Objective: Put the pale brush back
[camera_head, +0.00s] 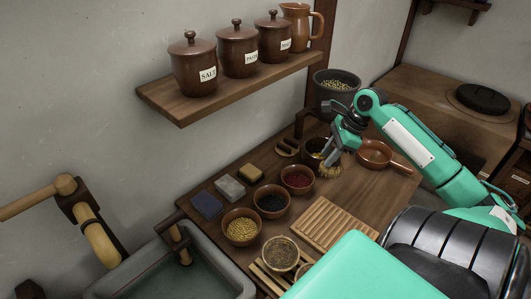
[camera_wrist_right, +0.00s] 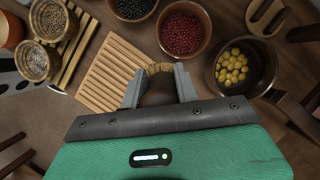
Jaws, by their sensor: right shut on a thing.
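My right gripper (camera_head: 336,154) hangs over the wooden counter, shut on a brush (camera_head: 328,171) with tan bristles that point down. In the right wrist view the gripper (camera_wrist_right: 158,88) has the brush (camera_wrist_right: 158,68) between its fingertips. The brush is beside the red-filled bowl (camera_head: 297,179), close to the slatted wooden board (camera_head: 333,222). Whether it touches the counter I cannot tell. My left gripper is out of view.
A dark pot (camera_head: 313,150) stands behind the gripper, a pan (camera_head: 374,152) to its right. Bowls of dark (camera_head: 271,201) and yellow (camera_head: 241,228) grains and a slotted wooden piece (camera_head: 287,148) are nearby. A shelf (camera_head: 180,113) with jars overhangs left; the sink (camera_head: 222,278) is front left.

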